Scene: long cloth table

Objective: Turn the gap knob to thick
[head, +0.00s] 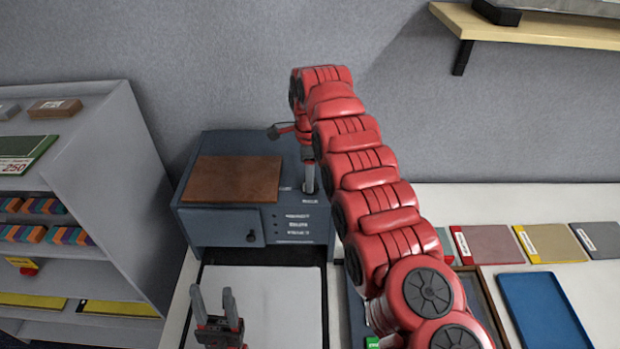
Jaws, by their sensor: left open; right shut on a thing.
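The blue-grey machine (225,225) stands against the back wall, with a brown plate on top. A grey upright post (310,180), which looks like the gap knob, stands at its right front, by small pale labels. My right gripper (307,153) is at the top of this post and shut on it, as far as I can see; my red arm partly hides the contact. The label words and the knob's setting are too small to read. My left gripper (214,303) is open and empty, fingers up, low in front of the machine.
A white panel (268,300) lies before the machine. A round dark knob (250,237) is on the machine's front. A grey shelf unit (125,170) stands close on the left. On the right lie coloured sheets (487,245) and a blue tray (541,312). A wooden wall shelf (530,27) hangs above.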

